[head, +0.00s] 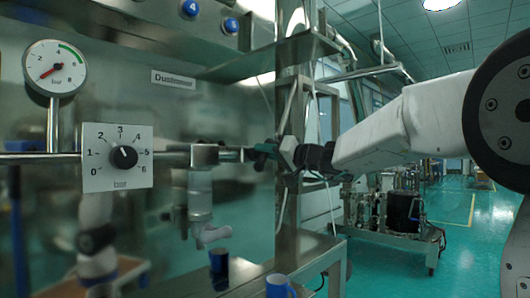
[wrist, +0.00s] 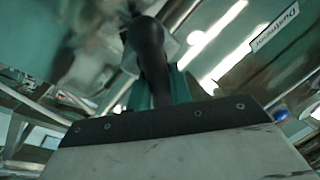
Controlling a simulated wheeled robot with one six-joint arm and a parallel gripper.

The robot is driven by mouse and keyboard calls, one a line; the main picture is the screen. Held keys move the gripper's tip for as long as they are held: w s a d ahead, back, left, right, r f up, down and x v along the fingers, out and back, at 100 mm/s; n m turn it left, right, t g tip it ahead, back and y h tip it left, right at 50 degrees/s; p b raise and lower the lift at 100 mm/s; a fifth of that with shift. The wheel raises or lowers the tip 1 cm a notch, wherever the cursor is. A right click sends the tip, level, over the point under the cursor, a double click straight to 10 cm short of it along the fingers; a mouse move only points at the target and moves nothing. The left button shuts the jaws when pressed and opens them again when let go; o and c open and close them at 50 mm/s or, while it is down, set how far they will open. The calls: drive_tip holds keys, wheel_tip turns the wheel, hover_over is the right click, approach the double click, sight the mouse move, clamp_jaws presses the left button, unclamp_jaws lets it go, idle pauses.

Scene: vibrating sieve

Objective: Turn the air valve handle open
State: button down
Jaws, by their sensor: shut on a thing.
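The air valve handle is a black lever (wrist: 147,45) in the wrist view, running up the picture to a pale metal valve body. My gripper (head: 264,154) is at the right end of the air pipe in the head view. Its green fingers show on both sides of the lever in the wrist view (wrist: 152,88) and are shut on it. In the head view the fingers largely hide the lever, so its angle there is hard to tell. The pressure gauge (head: 54,68) has a red needle pointing to the lower left.
A regulator dial (head: 123,157) and a filter unit (head: 200,195) sit on the pipe left of my gripper. A steel post (head: 290,100) stands close behind it. Open floor lies to the right.

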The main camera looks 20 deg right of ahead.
drive_tip(key=m, duration=0.2)
drive_tip(key=m+t, duration=0.1)
drive_tip(key=m, duration=0.3)
drive_tip(key=shift+d+f+h, duration=0.2)
drive_tip(key=shift+f+h, duration=0.05)
drive_tip(key=shift+h, duration=0.05)
drive_tip(key=m, duration=0.2)
drive_tip(key=m+t+h, duration=0.1)
drive_tip(key=m, duration=0.4)
drive_tip(key=shift+w+d+f+t+h, duration=0.1)
drive_tip(key=shift+f+t+h, duration=0.2)
drive_tip(key=shift+h, duration=0.1)
drive_tip(key=c, duration=1.3)
unclamp_jaws()
drive_tip(key=shift+v, duration=3.9)
drive_tip(key=shift+m, duration=0.3)
